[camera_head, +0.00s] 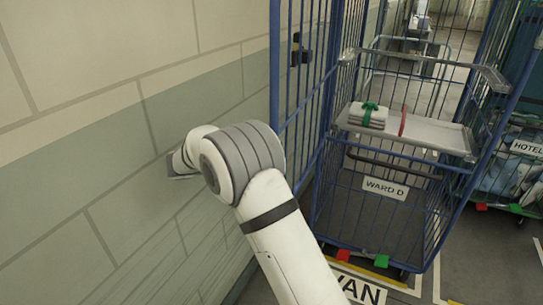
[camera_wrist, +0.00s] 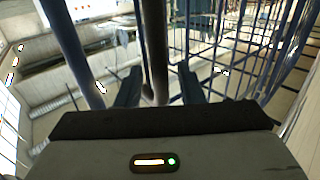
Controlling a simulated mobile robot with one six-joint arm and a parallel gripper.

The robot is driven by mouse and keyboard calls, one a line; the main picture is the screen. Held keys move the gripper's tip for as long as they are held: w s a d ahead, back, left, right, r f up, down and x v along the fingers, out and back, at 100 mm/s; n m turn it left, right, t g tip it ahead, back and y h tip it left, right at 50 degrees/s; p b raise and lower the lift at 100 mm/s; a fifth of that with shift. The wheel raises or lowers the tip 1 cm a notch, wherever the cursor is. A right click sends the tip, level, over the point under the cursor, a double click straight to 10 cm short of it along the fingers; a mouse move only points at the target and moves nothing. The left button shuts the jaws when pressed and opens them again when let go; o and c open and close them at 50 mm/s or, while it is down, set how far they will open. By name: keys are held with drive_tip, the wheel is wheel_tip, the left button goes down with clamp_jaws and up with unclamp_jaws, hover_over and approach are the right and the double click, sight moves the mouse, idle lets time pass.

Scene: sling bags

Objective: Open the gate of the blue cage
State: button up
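The blue cage (camera_head: 448,205) stands right of centre in the head view, with a "WARD D" label (camera_head: 385,188). A tall blue barred panel, which looks like its gate (camera_head: 283,70), stands at the cage's left, angled out towards me beside the wall. A black latch-like fitting (camera_head: 299,50) is on this panel. In the head view the fingers are hidden.
A grey shelf (camera_head: 435,132) in the cage bears folded linen (camera_head: 368,117) with a green tie. A red strap (camera_head: 403,121) lies across the shelf. A block wall (camera_head: 90,110) is close on the left. Another cage labelled "HOTEL" (camera_head: 527,148) stands at the right. Floor markings (camera_head: 362,290) lie in front.

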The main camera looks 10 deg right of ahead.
drive_tip(key=a, duration=0.6)
drive_tip(key=shift+s+a+b, duration=0.3)
drive_tip(key=shift+s+b, duration=0.1)
drive_tip(key=shift+b, duration=0.05)
